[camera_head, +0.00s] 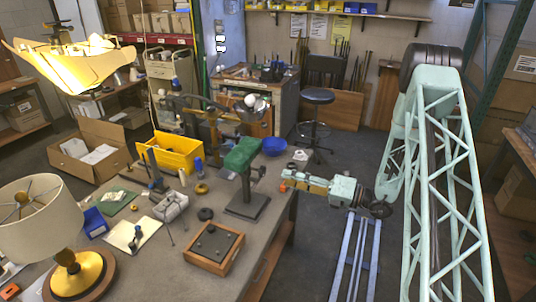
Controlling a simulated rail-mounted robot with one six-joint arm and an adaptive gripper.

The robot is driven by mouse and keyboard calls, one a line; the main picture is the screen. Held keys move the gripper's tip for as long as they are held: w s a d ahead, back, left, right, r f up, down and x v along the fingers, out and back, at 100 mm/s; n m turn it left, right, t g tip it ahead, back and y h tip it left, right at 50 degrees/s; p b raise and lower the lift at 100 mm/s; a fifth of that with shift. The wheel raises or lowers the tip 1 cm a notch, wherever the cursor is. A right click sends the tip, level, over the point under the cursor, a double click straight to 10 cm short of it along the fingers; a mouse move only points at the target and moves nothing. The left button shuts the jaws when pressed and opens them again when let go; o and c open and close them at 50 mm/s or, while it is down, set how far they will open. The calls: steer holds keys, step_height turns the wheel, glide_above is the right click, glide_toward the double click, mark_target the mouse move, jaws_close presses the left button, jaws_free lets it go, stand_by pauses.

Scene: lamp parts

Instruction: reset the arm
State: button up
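My pale green lattice arm (440,180) fills the right side of the view, with a dark joint at its top. Its lower part reaches left toward the bench's right edge. My gripper (287,180) appears to be the small far end there, beside the bench. Its fingers are too small to make out, and I see nothing held in it. The lamp parts stand apart from it: a lamp (42,215) with a cream shade and round yellow-and-wood base at lower left, and a lit yellow shade (70,65) at upper left.
A stool (318,97) stands behind. Pale blue rails (373,255) run along the floor. Floor between bench and rails is clear.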

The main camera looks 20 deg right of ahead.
steer(key=s+a+r+n+g+b, duration=0.3)
steer(key=s+a+r+n+g, duration=0.7)
steer(key=s+a+r+n, duration=0.6)
steer(key=s+a+r+n+g+h+b, duration=0.1)
steer(key=s+a+r+n+h, duration=0.15)
steer(key=s, duration=0.45)
steer(key=s+a+r+n+g+h+b, duration=0.1)
steer(key=s+r+n+g+h, duration=0.1)
steer(key=s+n, duration=0.35)
steer(key=s+d+r+n+t+h+b, duration=0.1)
steer(key=s+d+n+t+h, duration=0.1)
steer(key=s, duration=0.5)
steer(key=s+d+r+n+t+h+b, duration=0.1)
steer(key=s+d+r+n+t+h, duration=0.1)
steer(key=s+d+n+h, duration=0.2)
steer(key=s+d+r+n+t+h+b, duration=0.1)
steer(key=s+d+n+t+h+b, duration=0.1)
steer(key=s+n, duration=0.6)
steer(key=shift+s+d+r+h, duration=0.2)
steer(key=shift+s+d+h, duration=0.65)
steer(key=shift+s+d, duration=0.35)
